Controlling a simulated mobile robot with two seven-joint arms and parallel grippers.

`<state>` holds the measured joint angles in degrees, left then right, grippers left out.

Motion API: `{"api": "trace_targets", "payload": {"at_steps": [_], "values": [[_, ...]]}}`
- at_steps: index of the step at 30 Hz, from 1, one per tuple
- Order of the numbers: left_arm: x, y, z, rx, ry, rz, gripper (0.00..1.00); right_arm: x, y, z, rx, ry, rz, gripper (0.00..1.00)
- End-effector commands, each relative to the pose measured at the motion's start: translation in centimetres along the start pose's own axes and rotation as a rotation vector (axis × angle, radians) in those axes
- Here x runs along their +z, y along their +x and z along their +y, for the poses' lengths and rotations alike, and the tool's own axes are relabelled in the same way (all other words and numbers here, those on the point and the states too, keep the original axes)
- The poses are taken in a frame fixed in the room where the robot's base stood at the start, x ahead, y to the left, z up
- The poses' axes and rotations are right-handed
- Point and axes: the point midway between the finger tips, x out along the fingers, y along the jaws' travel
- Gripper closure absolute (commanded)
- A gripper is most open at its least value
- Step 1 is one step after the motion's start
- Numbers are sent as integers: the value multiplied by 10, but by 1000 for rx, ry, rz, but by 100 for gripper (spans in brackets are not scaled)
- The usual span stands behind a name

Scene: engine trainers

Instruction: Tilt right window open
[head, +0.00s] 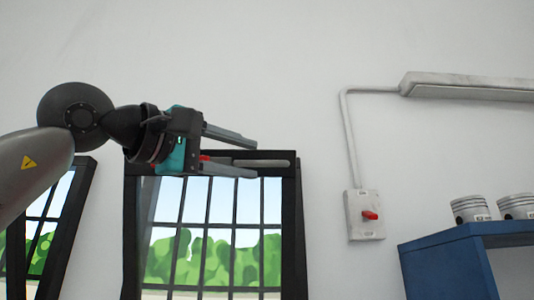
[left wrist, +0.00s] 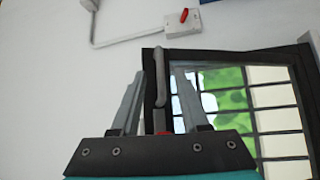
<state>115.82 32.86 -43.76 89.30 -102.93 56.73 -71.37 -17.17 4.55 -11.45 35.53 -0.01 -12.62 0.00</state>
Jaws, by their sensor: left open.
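The right window (head: 293,225) has a dark frame and a barred pane with greenery behind, below the middle of the head view. It also shows at the right of the left wrist view (left wrist: 278,58). A grey bar handle (head: 275,163) with a red part near one end lies along its top edge. In the left wrist view the handle (left wrist: 161,95) lies between my fingers. My left gripper (head: 254,160) is open, its fingers around the handle; I cannot tell if either touches it. Whether the window is tilted is unclear. My right gripper is not in view.
A second barred window (head: 68,225) is at the left, partly behind my left arm. A switch box (head: 357,228) with a red knob and a conduit is on the wall to the right. A blue shelf (head: 440,265) with metal pistons (head: 469,209) stands at the lower right.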

Motion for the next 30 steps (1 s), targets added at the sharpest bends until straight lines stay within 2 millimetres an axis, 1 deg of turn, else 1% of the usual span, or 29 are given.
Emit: {"api": "trace_targets", "payload": {"at_steps": [1,3,6,9,14,21,30], "values": [[0,12,2,-3,-2,-3,55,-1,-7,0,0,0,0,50],[0,25,2,-3,-2,-2,55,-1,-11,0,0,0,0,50],[0,40,1,-2,-2,-1,55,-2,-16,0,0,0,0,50],[0,49,1,-1,-2,-2,55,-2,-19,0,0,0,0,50],[0,56,0,0,0,0,55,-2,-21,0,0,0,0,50],[0,56,-1,0,0,0,55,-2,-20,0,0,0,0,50],[0,56,0,0,-1,0,89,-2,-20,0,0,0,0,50]]}}
